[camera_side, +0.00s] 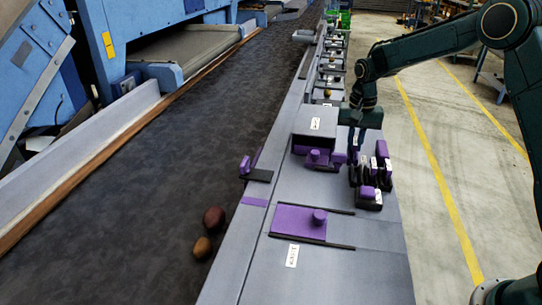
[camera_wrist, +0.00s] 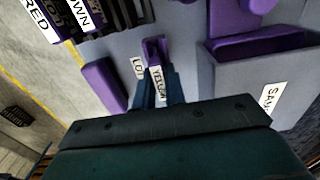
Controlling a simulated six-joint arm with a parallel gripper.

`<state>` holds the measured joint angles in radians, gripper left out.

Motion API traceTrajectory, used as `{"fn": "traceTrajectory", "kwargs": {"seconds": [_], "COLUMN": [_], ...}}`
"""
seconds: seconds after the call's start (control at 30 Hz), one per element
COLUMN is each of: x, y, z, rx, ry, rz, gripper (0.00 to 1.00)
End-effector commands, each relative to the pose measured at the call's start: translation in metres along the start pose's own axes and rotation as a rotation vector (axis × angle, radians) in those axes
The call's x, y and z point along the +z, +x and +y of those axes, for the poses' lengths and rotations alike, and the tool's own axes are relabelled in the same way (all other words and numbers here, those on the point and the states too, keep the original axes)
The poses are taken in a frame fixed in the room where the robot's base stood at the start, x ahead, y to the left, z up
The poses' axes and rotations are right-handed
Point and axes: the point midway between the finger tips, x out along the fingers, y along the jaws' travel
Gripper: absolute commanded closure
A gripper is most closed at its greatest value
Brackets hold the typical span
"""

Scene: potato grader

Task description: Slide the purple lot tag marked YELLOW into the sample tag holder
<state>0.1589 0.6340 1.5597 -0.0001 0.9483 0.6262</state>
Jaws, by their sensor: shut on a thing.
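My gripper (camera_wrist: 160,95) is shut on the purple lot tag marked YELLOW (camera_wrist: 155,55), whose white label shows between the fingers in the wrist view. In the side view my gripper (camera_side: 356,138) points down beside the tag rack (camera_side: 357,178), and the held tag is mostly hidden there. Tags marked RED (camera_wrist: 36,20) and BROWN (camera_wrist: 78,12) stand at upper left in the wrist view. A grey box (camera_wrist: 240,85) with a label starting SAM and a purple inside is to the right, apart from the held tag. It also shows in the side view (camera_side: 312,119).
A purple sliding plate with a knob (camera_side: 298,220) lies between dark rails on the grey deck. A purple block (camera_wrist: 103,85) is left of my fingers. Two potatoes (camera_side: 213,219) lie on the dark belt (camera_side: 150,190). The deck's front right (camera_side: 370,270) is clear.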

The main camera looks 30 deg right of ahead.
Motion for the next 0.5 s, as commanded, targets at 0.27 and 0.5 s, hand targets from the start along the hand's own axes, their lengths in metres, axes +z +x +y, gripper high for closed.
{"fn": "traceTrajectory", "kwargs": {"seconds": [0.27,0.5], "x": [0.0000,0.0000], "y": [0.0015,0.0014], "z": [0.0000,0.0000], "rx": [0.000,0.000], "ry": [0.000,0.000], "rz": [0.000,0.000], "gripper": [1.00,0.70]}}
